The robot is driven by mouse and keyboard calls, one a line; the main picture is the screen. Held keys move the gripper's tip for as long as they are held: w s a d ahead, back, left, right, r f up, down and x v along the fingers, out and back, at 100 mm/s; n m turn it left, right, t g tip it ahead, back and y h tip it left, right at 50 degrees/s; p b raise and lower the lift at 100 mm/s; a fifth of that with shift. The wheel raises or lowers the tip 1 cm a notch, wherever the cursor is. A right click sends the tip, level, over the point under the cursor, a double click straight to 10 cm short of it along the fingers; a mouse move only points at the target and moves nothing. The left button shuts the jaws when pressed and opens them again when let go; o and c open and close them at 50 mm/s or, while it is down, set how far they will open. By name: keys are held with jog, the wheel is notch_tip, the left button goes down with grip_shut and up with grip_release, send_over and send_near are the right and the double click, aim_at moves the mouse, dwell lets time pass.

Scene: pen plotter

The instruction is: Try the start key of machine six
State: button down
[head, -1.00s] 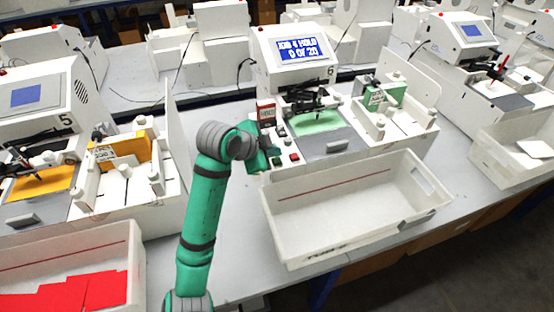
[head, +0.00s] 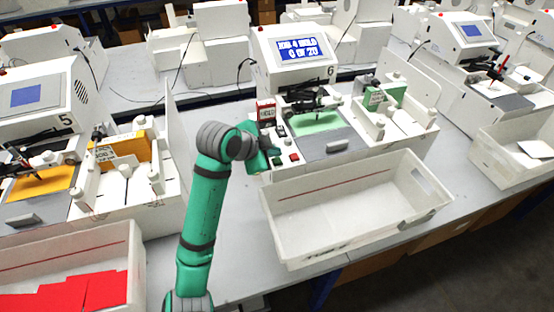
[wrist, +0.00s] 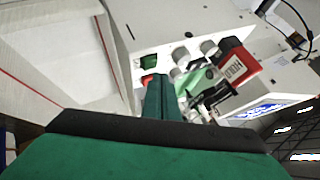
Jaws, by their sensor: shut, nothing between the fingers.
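Machine six (head: 262,45) is the white plotter at the middle of the head view, marked 6. Its blue display (head: 300,48) shows a job line and a count out of 20. In the wrist view its front panel carries a green key (wrist: 149,61) and a red key (wrist: 148,77). The red key also shows in the head view (head: 294,156). My gripper (wrist: 160,82) is shut and empty, with its fingertips close to the red key and partly covering it. I cannot tell if they touch the panel. No lettering on the keys is legible.
A red tag (head: 265,113) stands on the panel beside my gripper; it also shows in the wrist view (wrist: 236,66). An empty white bin (head: 335,215) sits in front of machine six. Machine five (head: 65,95) is at left, with a bin of red sheets (head: 85,290).

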aim_at(275, 162)
jog(key=shift+f, duration=0.1)
jog(key=shift+f, duration=0.3)
jog(key=shift+f, duration=0.4)
dwell(0.7)
jog(key=shift+r, duration=0.85)
jog(key=shift+r, duration=2.5)
